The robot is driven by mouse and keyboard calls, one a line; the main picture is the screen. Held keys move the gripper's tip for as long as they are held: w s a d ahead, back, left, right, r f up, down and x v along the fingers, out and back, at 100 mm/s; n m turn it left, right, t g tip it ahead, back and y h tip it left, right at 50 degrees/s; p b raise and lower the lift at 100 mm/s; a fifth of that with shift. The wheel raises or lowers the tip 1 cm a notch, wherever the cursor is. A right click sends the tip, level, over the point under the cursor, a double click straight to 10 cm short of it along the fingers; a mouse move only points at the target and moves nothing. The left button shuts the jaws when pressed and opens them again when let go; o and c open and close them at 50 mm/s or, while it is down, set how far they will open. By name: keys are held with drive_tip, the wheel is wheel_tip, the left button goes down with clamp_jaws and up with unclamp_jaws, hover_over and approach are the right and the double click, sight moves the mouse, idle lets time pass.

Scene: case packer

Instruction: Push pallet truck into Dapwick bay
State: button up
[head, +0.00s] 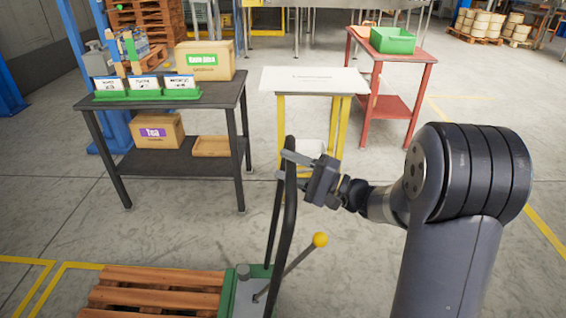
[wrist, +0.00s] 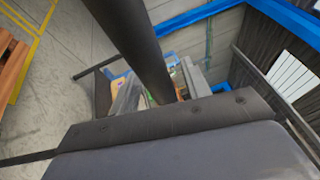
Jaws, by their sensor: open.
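The pallet truck (head: 248,292) is at the bottom of the head view, cut off by the edge. It has a green body, a tall dark handle (head: 289,215) and a lever with a yellow knob. A slatted wooden pallet (head: 150,292) lies beside its body on the left. My gripper (head: 286,165) is open at the upper part of the handle, and the handle bar appears to pass between its fingers. In the wrist view the dark handle bar (wrist: 133,45) runs close in front of the gripper. I cannot read the name Dapwick on anything in view.
A dark table (head: 165,101) with boxes and label cards stands at the left. A yellow-legged stand (head: 310,80) and a red table (head: 405,52) with a green bin (head: 392,40) stand behind. Yellow floor lines (head: 40,262) show at lower left. Floor between is clear.

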drive_tip(key=shift+x, duration=0.9)
drive_tip(key=shift+c, duration=0.3)
clamp_jaws()
